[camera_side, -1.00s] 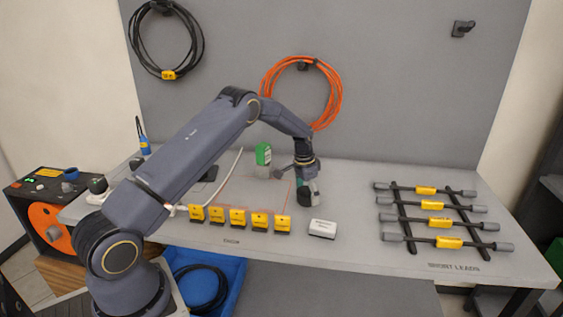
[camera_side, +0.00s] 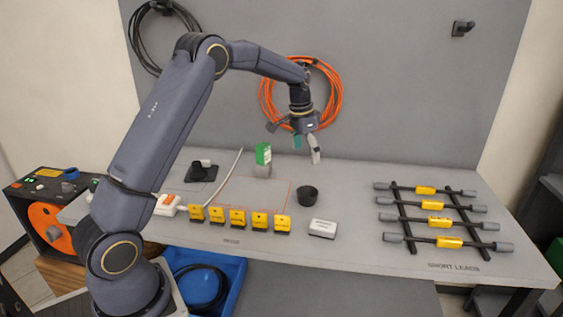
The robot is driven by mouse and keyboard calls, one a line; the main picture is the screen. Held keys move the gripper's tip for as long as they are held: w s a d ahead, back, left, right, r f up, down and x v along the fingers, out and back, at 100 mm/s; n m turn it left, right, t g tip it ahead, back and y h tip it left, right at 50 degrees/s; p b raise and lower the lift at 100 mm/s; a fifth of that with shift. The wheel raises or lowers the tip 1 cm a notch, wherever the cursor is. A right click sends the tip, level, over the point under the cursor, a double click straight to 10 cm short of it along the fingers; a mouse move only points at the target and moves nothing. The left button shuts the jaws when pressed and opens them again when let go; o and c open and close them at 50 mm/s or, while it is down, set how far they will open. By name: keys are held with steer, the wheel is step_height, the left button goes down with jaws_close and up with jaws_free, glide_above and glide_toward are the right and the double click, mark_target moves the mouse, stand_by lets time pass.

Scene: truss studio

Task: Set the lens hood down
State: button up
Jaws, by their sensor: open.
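The lens hood (camera_side: 307,195) is a short black cup-like ring. It stands on the grey table just right of the thin red outline marked on the tabletop, behind a small white box. My gripper (camera_side: 306,151) is open and empty, raised well above and behind the lens hood in the picture, apart from it. One fingertip is pale grey and another part looks teal.
A row of several yellow tags (camera_side: 238,218) stands along the front edge, beside the white box (camera_side: 323,228). A green-and-white box (camera_side: 263,160) stands at the back. A rack of short leads (camera_side: 433,216) lies right. The table between hood and rack is clear.

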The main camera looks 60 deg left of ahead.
steer(key=s+d+r+n+t, duration=0.1)
steer(key=s+d+r, duration=0.45)
steer(key=s, duration=0.25)
steer(key=s+d+r+t, duration=0.1)
steer(key=s+d+r, duration=0.4)
steer(key=s+r, duration=0.25)
steer(key=s+d+f+t, duration=0.1)
steer(key=s+d, duration=0.1)
steer(key=s, duration=0.6)
steer(key=s+d+f, duration=0.2)
steer(key=s+d, duration=0.1)
steer(key=s, duration=0.5)
steer(key=shift+n+t, duration=0.4)
